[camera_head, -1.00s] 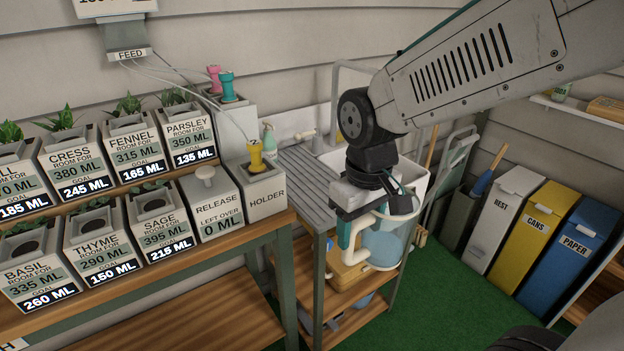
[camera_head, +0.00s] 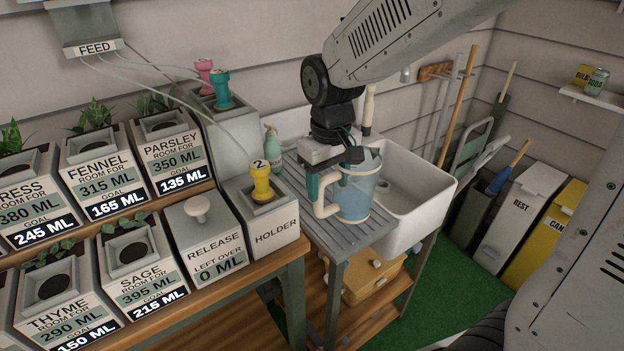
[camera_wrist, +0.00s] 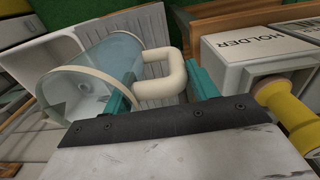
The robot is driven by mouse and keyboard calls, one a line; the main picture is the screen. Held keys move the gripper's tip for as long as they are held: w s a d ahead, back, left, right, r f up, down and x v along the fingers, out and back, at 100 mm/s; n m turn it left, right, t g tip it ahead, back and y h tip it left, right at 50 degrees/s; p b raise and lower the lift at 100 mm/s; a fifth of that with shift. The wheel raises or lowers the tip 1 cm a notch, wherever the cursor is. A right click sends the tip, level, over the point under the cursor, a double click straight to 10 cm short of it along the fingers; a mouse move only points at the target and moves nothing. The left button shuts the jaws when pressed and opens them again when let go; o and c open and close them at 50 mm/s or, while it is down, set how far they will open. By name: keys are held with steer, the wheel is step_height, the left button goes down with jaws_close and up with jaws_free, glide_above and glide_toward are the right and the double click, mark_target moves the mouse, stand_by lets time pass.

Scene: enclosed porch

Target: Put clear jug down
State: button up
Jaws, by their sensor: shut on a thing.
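The clear jug (camera_head: 356,194) has a cream handle and rim and bluish see-through walls. It is upright over the grey ribbed drainboard (camera_head: 355,240) beside the sink. I cannot tell whether its base touches the board. My gripper (camera_head: 325,187) is shut on the jug's handle from above. In the wrist view the jug (camera_wrist: 95,70) lies left of centre, and its cream handle (camera_wrist: 172,68) is between the teal fingers of my gripper (camera_wrist: 160,90).
The white sink (camera_head: 425,190) is right of the drainboard. The holder box (camera_head: 275,225) with a yellow plug (camera_head: 261,182) stands close on the left, beside the release box (camera_head: 207,235). A soap bottle (camera_head: 271,145) stands behind the drainboard. A wooden box (camera_head: 370,280) is below.

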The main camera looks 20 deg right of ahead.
steer(key=w+a+f, duration=0.1)
steer(key=w+f, duration=0.3)
steer(key=w, duration=0.3)
steer(key=shift+w+a, duration=0.15)
steer(key=shift+a, duration=0.15)
steer(key=shift+f, duration=0.25)
steer(key=o, duration=1.6)
steer(key=shift+r, duration=0.15)
step_height(320, 180, up, 12)
steer(key=shift+s, duration=0.2)
steer(key=s+d+m, duration=0.2)
steer(key=s+d, duration=0.3)
steer(key=s, duration=0.8)
steer(key=s+d+m+t, duration=0.1)
steer(key=s+d, duration=0.4)
steer(key=s, duration=0.9)
steer(key=shift+s+r+m, duration=0.2)
steer(key=shift+m, duration=0.2)
